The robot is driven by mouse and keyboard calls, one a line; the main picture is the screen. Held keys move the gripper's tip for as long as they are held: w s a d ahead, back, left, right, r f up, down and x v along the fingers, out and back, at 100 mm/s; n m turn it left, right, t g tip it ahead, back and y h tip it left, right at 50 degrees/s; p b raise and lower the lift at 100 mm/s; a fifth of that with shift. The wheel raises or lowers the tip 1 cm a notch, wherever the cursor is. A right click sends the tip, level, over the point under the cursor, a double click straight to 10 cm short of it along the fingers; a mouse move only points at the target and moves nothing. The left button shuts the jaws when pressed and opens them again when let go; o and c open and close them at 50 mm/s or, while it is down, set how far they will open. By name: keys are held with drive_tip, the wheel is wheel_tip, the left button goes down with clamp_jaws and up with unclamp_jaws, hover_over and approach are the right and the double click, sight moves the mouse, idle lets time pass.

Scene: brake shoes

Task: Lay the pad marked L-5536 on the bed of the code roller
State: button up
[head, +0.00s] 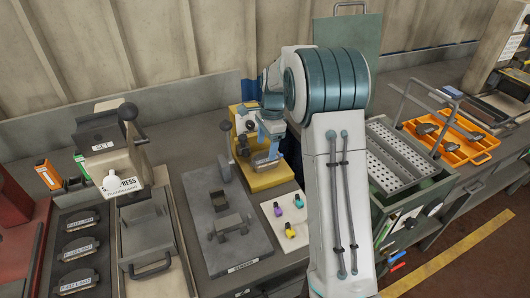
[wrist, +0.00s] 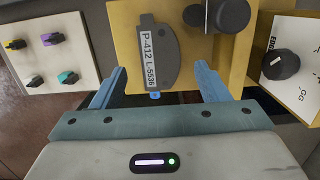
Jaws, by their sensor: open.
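The pad marked L-5536 (wrist: 160,50) is a dark grey curved block with a white label reading P-412 L-5536. In the wrist view it lies on the yellow bed of the code roller (wrist: 125,30). In the head view the pad (head: 266,162) shows at the front of the yellow code roller (head: 270,181), below my gripper (head: 270,132). My gripper, also in the wrist view (wrist: 159,72), is open. Its two blue fingers stand apart on either side of the pad, with a visible gap at each side. The pad's underside is hidden.
A white card with coloured knobs (head: 287,218) lies in front of the roller. A grey plate with fixtures (head: 225,245) lies to its left. A press (head: 118,160) and labelled pads (head: 80,245) stand further left. An orange tray (head: 480,157) holds pads at right.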

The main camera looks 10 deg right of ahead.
wheel_tip(320, 180, up, 8)
drive_tip(key=d, duration=0.1)
drive_tip(key=s+a+r+n+t, duration=0.1)
drive_tip(key=s+r+n, duration=0.25)
drive_tip(key=s, duration=0.35)
drive_tip(key=s+r+n, duration=0.2)
drive_tip(key=s+n, duration=0.2)
drive_tip(key=s, duration=0.3)
drive_tip(key=s+f+n+t, duration=0.1)
drive_tip(key=s+n, duration=0.3)
drive_tip(key=s, duration=0.4)
drive_tip(key=s+f+n+t+h, duration=0.1)
drive_tip(key=s+f+n, duration=0.2)
drive_tip(key=s, duration=0.6)
drive_tip(key=shift+a+f+n, duration=0.25)
drive_tip(key=shift+a+n, duration=0.1)
drive_tip(key=shift+n, duration=0.3)
